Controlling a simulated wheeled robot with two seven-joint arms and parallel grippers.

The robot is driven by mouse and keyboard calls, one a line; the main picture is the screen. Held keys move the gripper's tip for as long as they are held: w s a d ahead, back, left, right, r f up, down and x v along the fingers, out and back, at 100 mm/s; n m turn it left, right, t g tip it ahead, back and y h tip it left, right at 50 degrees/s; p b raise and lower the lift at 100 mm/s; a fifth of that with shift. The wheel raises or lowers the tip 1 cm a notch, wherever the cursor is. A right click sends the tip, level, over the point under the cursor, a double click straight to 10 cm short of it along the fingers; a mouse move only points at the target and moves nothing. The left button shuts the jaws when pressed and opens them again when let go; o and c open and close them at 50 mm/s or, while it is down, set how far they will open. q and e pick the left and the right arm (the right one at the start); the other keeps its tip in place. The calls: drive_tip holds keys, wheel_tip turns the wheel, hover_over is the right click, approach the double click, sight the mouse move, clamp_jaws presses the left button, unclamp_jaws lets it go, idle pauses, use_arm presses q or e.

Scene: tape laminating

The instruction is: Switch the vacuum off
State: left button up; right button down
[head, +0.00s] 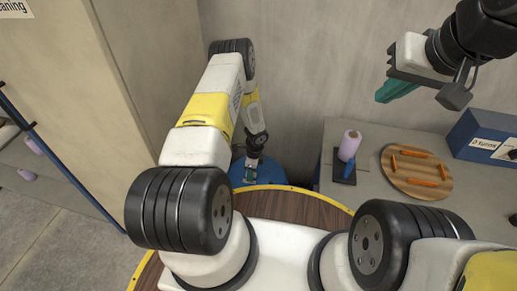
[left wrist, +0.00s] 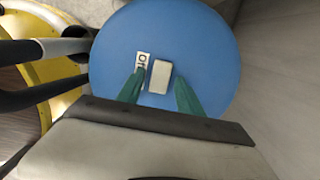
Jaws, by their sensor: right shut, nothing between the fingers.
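The vacuum's round blue top (head: 272,172) is low by the wall, beyond my left arm in the head view. It fills the middle of the left wrist view (left wrist: 205,45). My right gripper (head: 392,92) is raised at upper right, shut and empty.
A grey table (head: 330,205) stands right of the vacuum. It holds a purple roll (head: 349,145) on a dark stand, a round wooden board (head: 412,190) with several orange pieces, and a blue box (head: 478,128). A beige wall is behind the vacuum.

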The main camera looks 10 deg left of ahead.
use_arm(q)
drive_tip(key=shift+r, duration=0.1)
drive_tip(key=r, duration=0.7)
drive_tip(key=shift+d+r, duration=0.3)
drive_tip(key=shift+d, duration=0.05)
wheel_tip(320, 180, up, 34)
drive_tip(key=a+n+t, duration=0.2)
drive_tip(key=n+t, duration=0.1)
drive_tip(key=n, duration=0.5)
drive_tip(key=s+d+r+n+t+h, duration=0.1)
drive_tip(key=s+r+n, duration=0.5)
drive_tip(key=s+r, duration=0.75)
drive_tip(key=s+d+r+n+t+h, duration=0.2)
drive_tip(key=s+d+r+n, duration=0.1)
drive_tip(key=s+r, duration=0.4)
drive_tip(key=s, duration=0.3)
drive_tip(key=shift+s+d+n, duration=0.35)
drive_tip(key=shift+s+n, duration=0.05)
